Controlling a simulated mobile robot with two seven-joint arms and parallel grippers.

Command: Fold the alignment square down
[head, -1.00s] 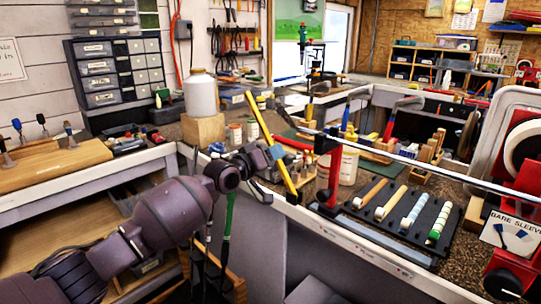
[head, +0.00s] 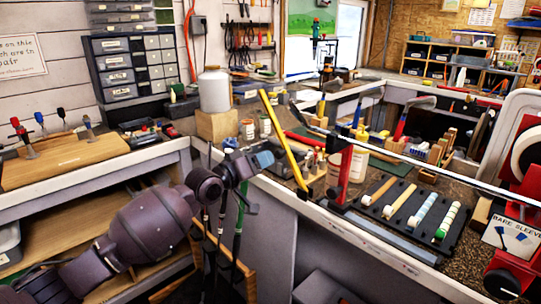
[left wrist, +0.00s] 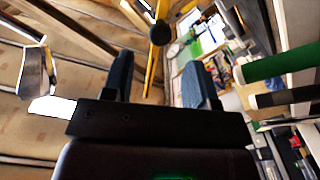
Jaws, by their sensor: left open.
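The alignment square appears to be the long yellow bar (head: 284,140), standing tilted up from the front of the bench, its top leaning left. Its lower end is near a red upright clamp (head: 341,168). My left gripper (head: 259,182) is open and empty, left of the bar and apart from it in the head view. In the left wrist view a yellow strip (left wrist: 151,72) shows beyond and between the open blue-grey fingers (left wrist: 157,62). The depth between the fingers and the bar is hard to tell. My right gripper is out of view.
A long shaft (head: 420,166) crosses above the bench from the clamp to the right. A black tray (head: 398,225) with several grips lies below it. Upright shafts (head: 241,215) stand in a rack beside my left gripper. A white jug (head: 213,91) stands behind on a wooden block.

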